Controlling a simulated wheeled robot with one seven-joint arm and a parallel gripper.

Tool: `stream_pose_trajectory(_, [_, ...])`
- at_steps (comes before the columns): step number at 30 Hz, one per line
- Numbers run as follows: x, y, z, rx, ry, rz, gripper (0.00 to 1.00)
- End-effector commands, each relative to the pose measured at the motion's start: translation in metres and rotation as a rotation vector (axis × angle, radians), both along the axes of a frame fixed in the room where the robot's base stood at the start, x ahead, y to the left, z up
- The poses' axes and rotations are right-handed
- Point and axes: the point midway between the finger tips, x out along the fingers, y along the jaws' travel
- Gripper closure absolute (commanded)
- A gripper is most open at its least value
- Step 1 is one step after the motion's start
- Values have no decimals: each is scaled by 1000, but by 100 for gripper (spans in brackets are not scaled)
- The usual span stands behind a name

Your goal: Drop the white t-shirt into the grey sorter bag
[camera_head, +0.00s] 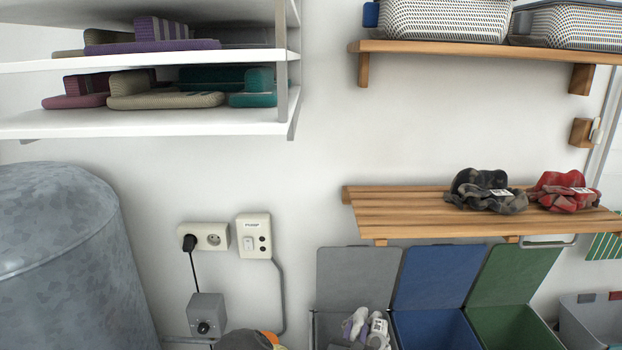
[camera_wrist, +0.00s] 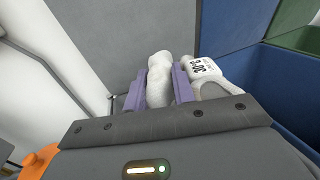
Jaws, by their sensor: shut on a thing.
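The white t-shirt (camera_head: 378,334) is a crumpled bundle with a printed white label. In the wrist view the t-shirt (camera_wrist: 205,74) bulges between and to the right of the purple fingers. My gripper (camera_wrist: 160,72) is shut on it; in the head view my gripper (camera_head: 358,325) shows low in the picture. The grey sorter bag (camera_head: 319,325) has its grey lid raised behind it. My gripper and the t-shirt appear at or over its opening; how deep they are cannot be told. The grey bag's panel (camera_wrist: 110,40) fills the background in the wrist view.
A blue bag (camera_head: 425,328) and a green bag (camera_head: 505,328) stand open to the right. A wooden slatted shelf (camera_head: 400,212) above holds dark camouflage clothes (camera_head: 485,192) and red clothes (camera_head: 565,192). A grey metal tank (camera_head: 65,260) stands left.

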Motion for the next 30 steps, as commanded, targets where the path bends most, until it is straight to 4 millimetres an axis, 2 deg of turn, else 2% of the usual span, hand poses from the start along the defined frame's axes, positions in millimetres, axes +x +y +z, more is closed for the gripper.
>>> stream_pose_trajectory(1, [0,0,-11,0,-1,0,100])
stream_pose_trajectory(6, [0,-1,-25,0,-2,-1,100])
stream_pose_trajectory(17, [0,0,-27,0,-1,0,100])
stream_pose_trajectory(18, [0,0,-27,0,-1,0,73])
stream_pose_trajectory(21, [0,0,-27,0,-1,0,53])
stream_pose_trajectory(22, [0,0,-27,0,-1,0,49])
stream_pose_trajectory(30, [0,0,-28,0,0,0,49])
